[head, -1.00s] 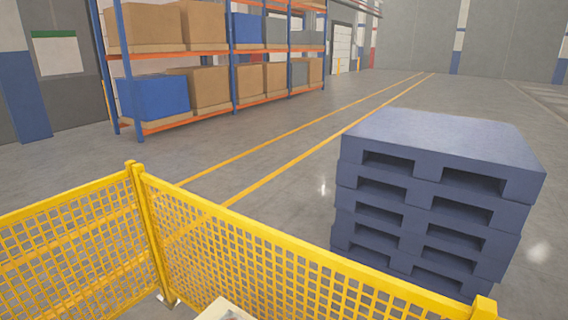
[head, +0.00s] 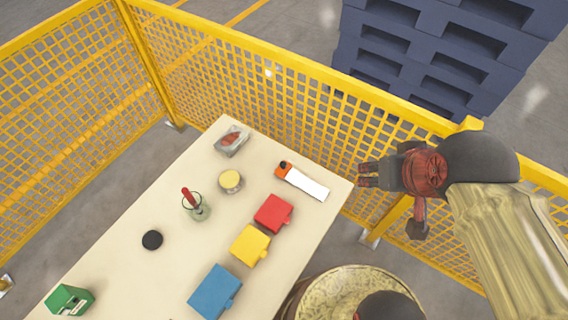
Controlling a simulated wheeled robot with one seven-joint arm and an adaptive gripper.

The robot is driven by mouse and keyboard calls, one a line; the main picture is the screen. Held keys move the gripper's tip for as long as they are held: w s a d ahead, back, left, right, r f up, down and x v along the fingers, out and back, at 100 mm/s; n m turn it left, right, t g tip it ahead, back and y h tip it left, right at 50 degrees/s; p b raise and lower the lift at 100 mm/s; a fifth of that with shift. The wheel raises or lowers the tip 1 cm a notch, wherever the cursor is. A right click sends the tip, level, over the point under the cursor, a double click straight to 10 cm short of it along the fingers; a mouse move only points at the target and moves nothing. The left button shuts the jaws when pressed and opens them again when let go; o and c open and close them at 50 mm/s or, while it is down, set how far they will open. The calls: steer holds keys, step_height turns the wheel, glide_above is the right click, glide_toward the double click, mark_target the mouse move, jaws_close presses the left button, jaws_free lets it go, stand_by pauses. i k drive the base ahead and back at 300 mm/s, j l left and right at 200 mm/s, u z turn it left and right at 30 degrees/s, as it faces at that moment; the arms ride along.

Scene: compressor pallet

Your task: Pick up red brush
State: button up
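A red-handled thing (head: 187,196), which looks like the red brush, stands tilted in a clear glass jar (head: 199,211) on the cream table (head: 150,275). Its lower end is inside the jar and hard to make out. My gripper (head: 368,176) is off the table's right end, to the right of the jar and well apart from it. Nothing shows held in it. The view does not show clearly whether its fingers are apart.
Red (head: 273,213), yellow (head: 250,245) and blue (head: 215,292) blocks lie right of the jar. A yellow-topped round tin (head: 230,181), an orange-and-white tube (head: 302,182), a black disc (head: 152,240) and a green box (head: 70,300) are around it. Yellow mesh fence (head: 290,90) stands behind.

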mark_target(186, 191)
steer(key=u, duration=1.75)
